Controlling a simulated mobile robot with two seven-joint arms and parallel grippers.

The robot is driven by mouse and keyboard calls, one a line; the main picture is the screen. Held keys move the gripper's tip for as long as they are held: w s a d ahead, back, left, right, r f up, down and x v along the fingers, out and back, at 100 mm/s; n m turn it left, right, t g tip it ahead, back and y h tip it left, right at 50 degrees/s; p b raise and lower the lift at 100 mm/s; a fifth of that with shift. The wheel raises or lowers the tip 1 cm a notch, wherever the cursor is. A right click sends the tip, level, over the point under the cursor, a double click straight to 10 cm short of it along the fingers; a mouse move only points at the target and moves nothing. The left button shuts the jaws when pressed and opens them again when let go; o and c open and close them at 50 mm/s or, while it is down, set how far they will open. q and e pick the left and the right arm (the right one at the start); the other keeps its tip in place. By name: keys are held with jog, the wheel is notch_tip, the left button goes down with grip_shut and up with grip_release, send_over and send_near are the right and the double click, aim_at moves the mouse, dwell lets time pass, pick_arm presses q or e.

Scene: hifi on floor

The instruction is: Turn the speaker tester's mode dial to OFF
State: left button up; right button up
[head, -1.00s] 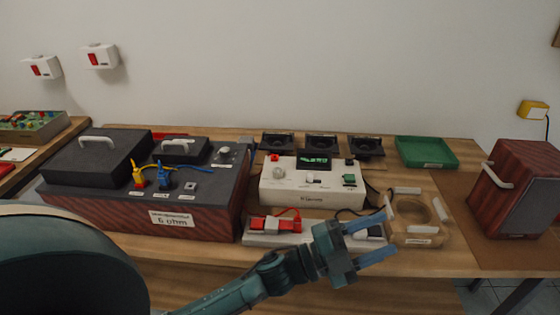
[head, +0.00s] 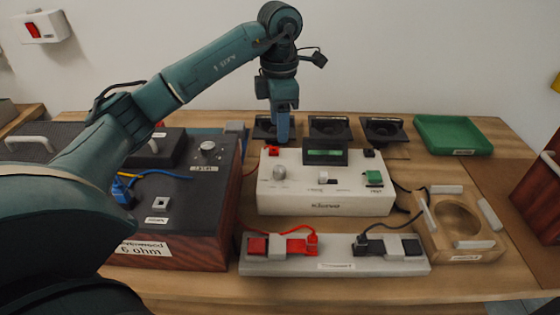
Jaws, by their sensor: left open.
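The speaker tester (head: 325,205) is a white box with a green-lit display (head: 325,156) in the middle of the bench. A round grey knob (head: 279,173), apparently the mode dial, is on the left of its sloped top; its markings are too small to read. A small white control (head: 322,177) and a green switch (head: 374,178) are to its right. My left gripper (head: 282,132) points down above and behind the tester's left part, apart from the grey knob. It is open and empty, its fingers seen edge-on. My right gripper is not in view.
A strip with red and black clips (head: 335,267) lies in front of the tester. A black-topped wooden box (head: 185,215) is at left, a wooden ring fixture (head: 458,225) at right. Several speaker drivers (head: 330,130) stand behind. A green tray (head: 453,134) is back right.

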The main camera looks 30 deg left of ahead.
aim_at(280, 169)
pick_arm(q)
notch_tip(280, 169, down, 12)
jog(key=shift+s+d+r, duration=0.1)
jog(key=shift+c, duration=0.5)
jog(key=c, duration=0.9)
jog(key=shift+n, duration=0.3)
jog(key=n, duration=0.3)
jog(key=shift+n+p, duration=0.3)
jog(key=shift+p, duration=0.1)
jog(key=n, duration=0.4)
jog(key=shift+n+p, duration=0.3)
jog(key=shift+p, duration=0.05)
